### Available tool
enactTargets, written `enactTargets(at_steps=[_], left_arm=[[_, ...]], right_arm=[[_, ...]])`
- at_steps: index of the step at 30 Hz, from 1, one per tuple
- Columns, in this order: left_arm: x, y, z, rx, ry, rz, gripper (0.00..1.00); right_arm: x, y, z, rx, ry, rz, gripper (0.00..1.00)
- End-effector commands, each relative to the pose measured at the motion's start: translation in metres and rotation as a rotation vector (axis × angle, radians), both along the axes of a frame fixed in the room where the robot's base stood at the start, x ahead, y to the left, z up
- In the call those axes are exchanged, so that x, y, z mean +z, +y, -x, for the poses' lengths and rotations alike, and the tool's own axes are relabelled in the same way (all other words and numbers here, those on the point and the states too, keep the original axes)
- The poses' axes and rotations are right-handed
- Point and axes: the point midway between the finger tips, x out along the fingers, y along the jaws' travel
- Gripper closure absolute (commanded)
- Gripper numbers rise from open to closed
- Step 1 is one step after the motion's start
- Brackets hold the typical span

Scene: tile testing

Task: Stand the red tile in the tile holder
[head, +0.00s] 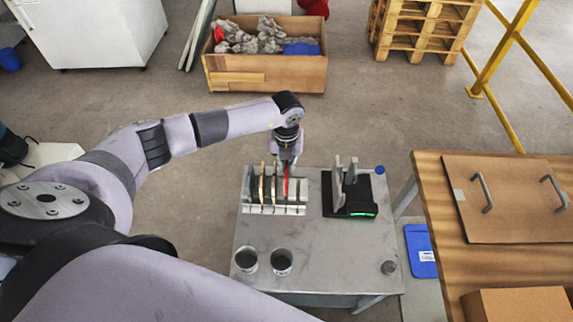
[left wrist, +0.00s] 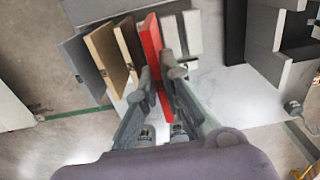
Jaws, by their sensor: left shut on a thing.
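The red tile (head: 286,182) is upright at the tile holder (head: 291,210), just right of the other tiles. My left gripper (head: 288,160) is above the holder and shut on the red tile's upper part. In the left wrist view the red tile (left wrist: 152,50) passes between the fingers of my left gripper (left wrist: 160,76). Beside it stand a dark brown tile (left wrist: 128,40), a tan tile (left wrist: 106,55) and a grey tile (left wrist: 80,65). I cannot tell whether the red tile's lower edge rests in a slot. My right gripper is not in view.
A black device (head: 358,206) with upright grey plates and a green light stands right of the holder. Two cups (head: 246,260) stand at the table's front left, and a small round item (head: 388,267) at front right. A wooden bench (head: 440,225) is to the right.

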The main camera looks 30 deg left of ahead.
Motion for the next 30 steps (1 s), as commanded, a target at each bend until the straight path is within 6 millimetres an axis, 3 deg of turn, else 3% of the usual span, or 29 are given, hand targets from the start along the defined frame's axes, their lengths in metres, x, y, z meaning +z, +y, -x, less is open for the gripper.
enactTargets(at_steps=[24,30], left_arm=[[0.052,0.000,0.000,0.001,0.000,0.001,1.00],[0.053,0.000,0.000,0.000,0.000,0.001,1.00]], right_arm=[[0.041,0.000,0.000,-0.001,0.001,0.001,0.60],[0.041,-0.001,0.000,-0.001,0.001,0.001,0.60]])
